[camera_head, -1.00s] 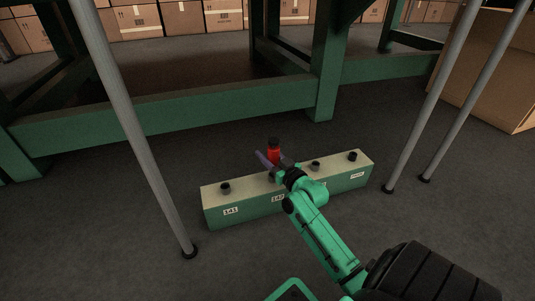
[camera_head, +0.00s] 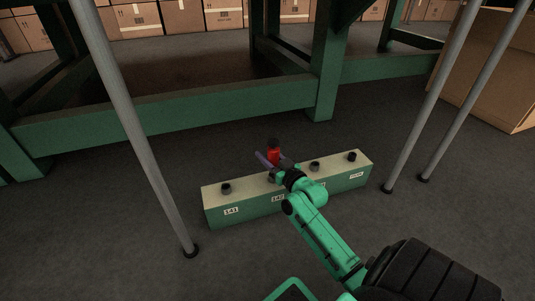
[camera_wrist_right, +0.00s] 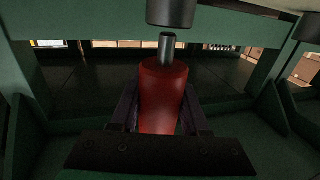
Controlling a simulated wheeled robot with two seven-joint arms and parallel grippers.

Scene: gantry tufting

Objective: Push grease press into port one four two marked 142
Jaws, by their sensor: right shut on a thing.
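The label 142 (camera_head: 278,199) on the block's front is partly hidden by my right arm. My left gripper is not in view.
Other dark ports stand on the block: one at the left above label 141 (camera_head: 231,211), two to the right (camera_head: 315,167). A grey pole (camera_head: 135,130) stands left of the block and two more to the right. A green frame (camera_head: 170,113) is behind.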

